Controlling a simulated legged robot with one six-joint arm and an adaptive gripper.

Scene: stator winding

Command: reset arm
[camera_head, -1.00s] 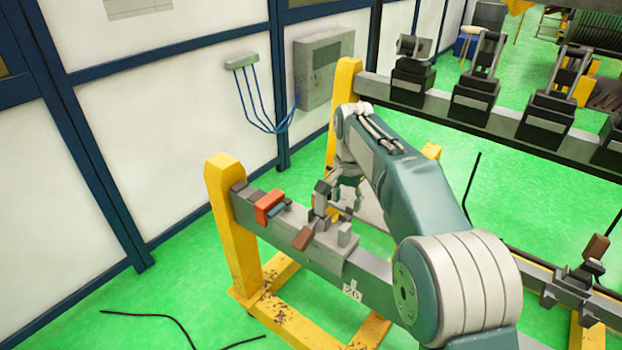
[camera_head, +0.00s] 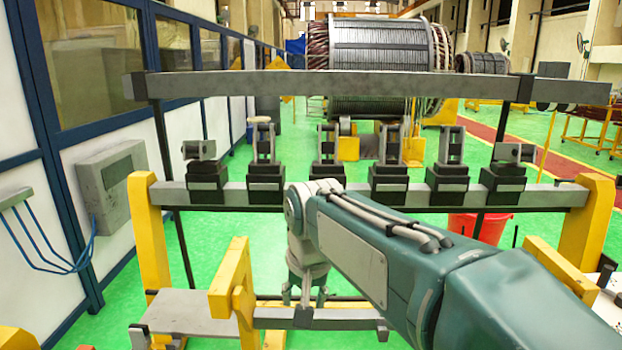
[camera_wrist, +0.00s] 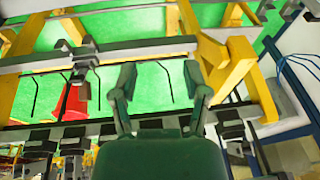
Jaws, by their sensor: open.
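My arm reaches forward from the lower right in the head view. My gripper (camera_head: 304,292) hangs below its wrist with the fingers pointing down, near a grey crossbar close to the floor. In the wrist view my gripper (camera_wrist: 160,92) shows two green fingers spread wide apart. Nothing is between the fingers, only green floor and a grey beam behind them.
A grey beam (camera_head: 405,196) with several black clamps crosses ahead, between yellow posts (camera_head: 145,232). A higher grey bar (camera_head: 240,84) runs above it. A grey plate (camera_head: 180,311) lies at lower left. A red bucket (camera_head: 482,226) and a large stator (camera_head: 380,62) stand behind.

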